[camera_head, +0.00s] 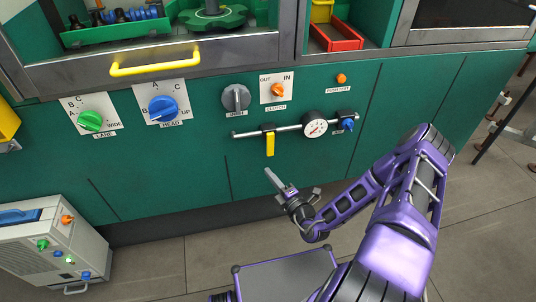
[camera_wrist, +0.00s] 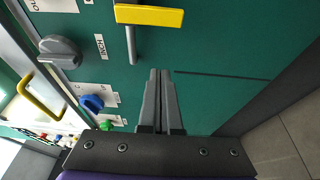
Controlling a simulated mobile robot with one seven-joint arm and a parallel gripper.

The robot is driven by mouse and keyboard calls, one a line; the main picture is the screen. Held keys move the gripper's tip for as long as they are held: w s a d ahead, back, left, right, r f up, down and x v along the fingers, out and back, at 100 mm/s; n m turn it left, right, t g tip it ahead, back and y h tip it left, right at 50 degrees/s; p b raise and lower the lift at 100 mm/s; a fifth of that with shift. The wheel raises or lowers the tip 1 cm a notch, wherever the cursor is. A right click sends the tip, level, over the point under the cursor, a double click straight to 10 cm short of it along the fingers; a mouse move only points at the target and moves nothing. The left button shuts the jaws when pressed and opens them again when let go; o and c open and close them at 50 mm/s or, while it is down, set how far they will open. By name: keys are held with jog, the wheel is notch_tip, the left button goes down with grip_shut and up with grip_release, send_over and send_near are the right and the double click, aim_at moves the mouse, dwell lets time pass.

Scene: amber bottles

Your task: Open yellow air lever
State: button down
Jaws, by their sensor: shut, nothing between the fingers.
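The yellow air lever (camera_head: 270,144) hangs straight down from a thin horizontal pipe on the green panel, left of a round white gauge (camera_head: 314,124). In the wrist view the yellow lever (camera_wrist: 149,15) lies across the top of the picture, with a grey pipe beside it. My gripper (camera_head: 269,175) is shut and empty, just below the lever's lower end in the head view. In the wrist view the gripper's fingertips (camera_wrist: 160,73) point toward the panel, below the lever in the picture. The gripper and lever look apart.
A blue knob (camera_head: 347,124) sits at the pipe's right end. A grey knob (camera_head: 236,97) and orange knob (camera_head: 278,89) are above. Blue (camera_head: 163,109) and green (camera_head: 90,121) dials are left. A yellow drawer handle (camera_head: 155,63) sticks out above. A white box (camera_head: 52,247) stands lower left.

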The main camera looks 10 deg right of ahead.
aim_at(270, 144)
jog(key=shift+w, duration=0.1)
jog(key=b+x, duration=0.2)
jog(key=x, duration=0.8)
jog(key=shift+d, duration=1.95)
jog(key=shift+d, duration=0.2)
jog(key=shift+n, duration=0.3)
